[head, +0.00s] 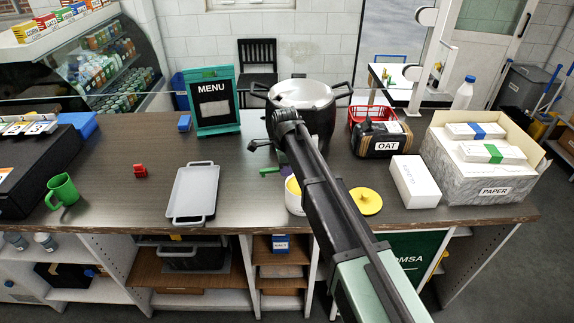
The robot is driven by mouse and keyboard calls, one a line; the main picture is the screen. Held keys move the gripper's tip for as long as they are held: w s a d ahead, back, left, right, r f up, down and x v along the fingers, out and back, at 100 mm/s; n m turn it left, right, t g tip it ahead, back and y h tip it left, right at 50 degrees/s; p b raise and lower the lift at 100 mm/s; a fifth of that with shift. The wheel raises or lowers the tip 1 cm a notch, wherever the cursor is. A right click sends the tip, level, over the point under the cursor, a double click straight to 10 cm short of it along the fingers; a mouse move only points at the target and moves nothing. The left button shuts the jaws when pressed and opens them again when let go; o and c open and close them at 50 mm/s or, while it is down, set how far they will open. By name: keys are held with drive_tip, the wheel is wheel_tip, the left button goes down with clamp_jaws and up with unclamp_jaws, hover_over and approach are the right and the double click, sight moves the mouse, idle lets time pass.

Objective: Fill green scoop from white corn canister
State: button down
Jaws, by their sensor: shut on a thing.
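The white canister (294,204) stands open on the counter, partly behind my arm, with yellow corn (293,186) showing at its top. A small green piece, the green scoop (269,171), shows just left of the canister, near its rim. Its bowl is hidden, so I cannot tell whether it holds corn. My gripper (264,157) is at the scoop, beyond the end of my dark arm, and is shut on it. The fingers are small and partly hidden. A yellow lid (365,201) lies flat to the right of the canister.
A large pot (318,92) stands close behind. A grey tray (193,194) lies left, with a green mug (62,190) farther left. The OAT container (368,143), a white box (415,182) and the PAPER box (455,182) crowd the right. Counter between mug and tray is mostly clear.

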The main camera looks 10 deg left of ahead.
sight(287, 182)
drive_tip(key=shift+f+g+y+b, duration=0.4)
drive_tip(key=shift+f+y+b, duration=0.35)
drive_tip(key=shift+y, duration=0.45)
drive_tip(key=f+b, duration=0.1)
drive_tip(key=b, duration=0.1)
drive_tip(key=f+y+b, duration=0.1)
drive_tip(key=f+b, duration=0.1)
drive_tip(key=f+y+b, duration=0.1)
drive_tip(key=b, duration=0.1)
drive_tip(key=shift+s+d+f+b, duration=0.2)
drive_tip(key=shift+s+b, duration=0.1)
drive_tip(key=shift+s, duration=0.1)
drive_tip(key=shift+w+f, duration=0.15)
drive_tip(key=shift+w, duration=0.15)
wheel_tip(287, 182, up, 3)
drive_tip(key=h+p, duration=0.2)
drive_tip(key=p, duration=0.2)
drive_tip(key=shift+w+a+f, duration=0.1)
drive_tip(key=shift+w+f, duration=0.05)
drive_tip(key=shift+a+r+t+h+p, duration=0.1)
drive_tip(key=shift+r+t+h+p, duration=0.2)
drive_tip(key=shift+r+h+p, duration=0.7)
drive_tip(key=shift+p, duration=0.35)
